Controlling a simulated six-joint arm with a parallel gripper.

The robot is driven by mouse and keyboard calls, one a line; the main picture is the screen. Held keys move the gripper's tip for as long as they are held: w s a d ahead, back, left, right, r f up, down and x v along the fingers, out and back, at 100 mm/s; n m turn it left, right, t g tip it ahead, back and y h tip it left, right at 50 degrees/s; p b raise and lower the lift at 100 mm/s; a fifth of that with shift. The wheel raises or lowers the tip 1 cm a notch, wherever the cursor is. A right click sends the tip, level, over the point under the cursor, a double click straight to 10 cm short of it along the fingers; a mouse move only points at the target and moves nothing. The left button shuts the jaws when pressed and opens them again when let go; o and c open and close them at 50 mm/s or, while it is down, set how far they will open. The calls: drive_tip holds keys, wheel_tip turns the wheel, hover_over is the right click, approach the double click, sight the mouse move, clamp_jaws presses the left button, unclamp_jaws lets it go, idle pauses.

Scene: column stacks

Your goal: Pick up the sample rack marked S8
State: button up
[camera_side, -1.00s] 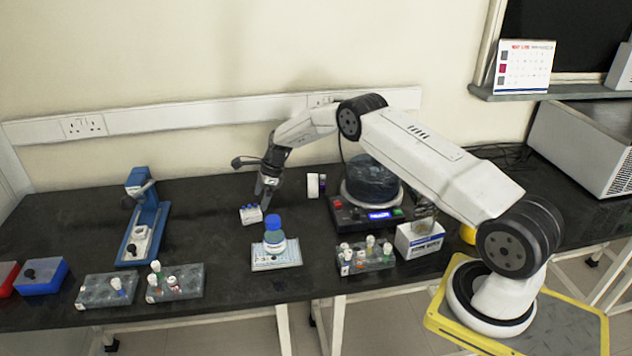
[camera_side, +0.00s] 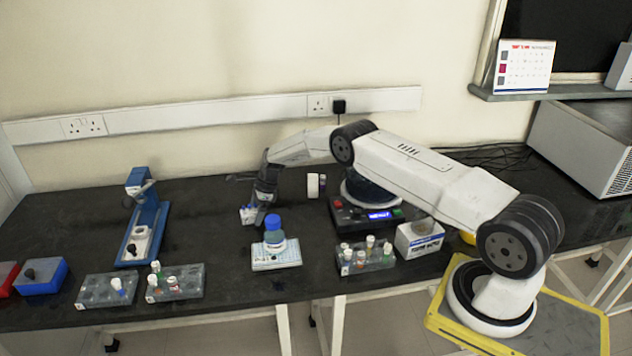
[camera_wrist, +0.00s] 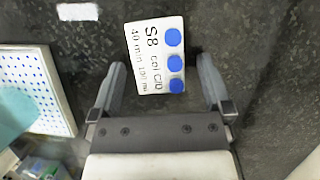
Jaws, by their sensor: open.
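The sample rack marked S8 (camera_wrist: 147,56) is a small white block with several lines of black print and three blue caps. In the wrist view it lies ahead of and partly between the two fingers of my gripper (camera_wrist: 160,85). Both fingers stand apart, with dark gaps between them and the rack. In the side view the rack (camera_side: 246,216) sits on the black bench, partly hidden by my gripper (camera_side: 258,218), which is low over it. My gripper is open and holds nothing.
A hotplate (camera_side: 368,213) is to the right. Grey tube racks (camera_side: 175,283) line the front edge, and a blue instrument (camera_side: 143,225) stands left.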

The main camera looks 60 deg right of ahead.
sight(256, 210)
idle(0.5)
drive_tip(key=c, duration=1.3)
drive_tip(key=shift+c, duration=0.2)
drive_tip(key=shift+r, duration=4.95)
